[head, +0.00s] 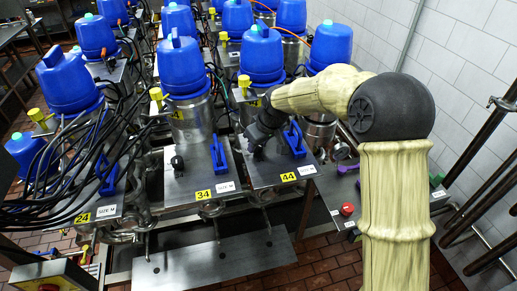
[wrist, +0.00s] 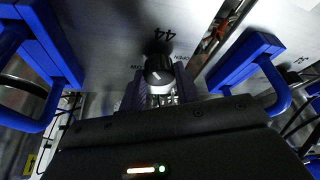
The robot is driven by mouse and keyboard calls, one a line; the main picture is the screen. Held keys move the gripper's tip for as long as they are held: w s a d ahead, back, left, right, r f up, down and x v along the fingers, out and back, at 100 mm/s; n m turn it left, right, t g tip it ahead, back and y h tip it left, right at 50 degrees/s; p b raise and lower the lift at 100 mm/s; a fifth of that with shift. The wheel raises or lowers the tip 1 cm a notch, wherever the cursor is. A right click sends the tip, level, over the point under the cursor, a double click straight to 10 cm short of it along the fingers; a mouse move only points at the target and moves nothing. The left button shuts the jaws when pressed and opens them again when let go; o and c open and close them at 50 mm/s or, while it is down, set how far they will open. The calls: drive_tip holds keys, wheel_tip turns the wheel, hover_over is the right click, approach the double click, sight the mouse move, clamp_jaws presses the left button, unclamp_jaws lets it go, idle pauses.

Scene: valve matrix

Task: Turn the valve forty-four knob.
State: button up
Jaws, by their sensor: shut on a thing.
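The valve forty-four knob (wrist: 158,72) is a small black knob with a white pointer mark, on a metal plate (wrist: 110,25) printed "44". In the head view, the yellow "44" label (head: 288,177) marks this plate. My gripper (wrist: 160,92) is at the knob, with its dark fingers on both sides, shut on it. In the head view, my gripper (head: 258,138) reaches down to the plate left of a blue handle (head: 294,140); the knob is hidden there behind it.
Blue handles stand close on the left (wrist: 40,55) and right (wrist: 245,62) of my gripper in the wrist view. Plate 34 (head: 205,180) with its black knob (head: 177,162) lies to the left. Blue-capped valves (head: 262,55) rise behind. A red button (head: 347,209) sits at the right.

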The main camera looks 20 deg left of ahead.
drive_tip(key=m+t+h+b, duration=0.1)
drive_tip(key=m+b, duration=0.1)
drive_tip(key=m, duration=0.2)
drive_tip(key=shift+a, duration=0.2)
drive_tip(key=shift+r+m+t+h+b, duration=0.1)
drive_tip(key=shift+m+t+h+b, duration=0.4)
drive_tip(key=shift+m, duration=1.2)
drive_tip(key=o, duration=1)
drive_tip(key=shift+s, duration=0.1)
drive_tip(key=b+v, duration=0.2)
drive_tip(key=v, duration=1.5)
drive_tip(key=shift+r+b, duration=0.15)
drive_tip(key=shift+b, duration=0.2)
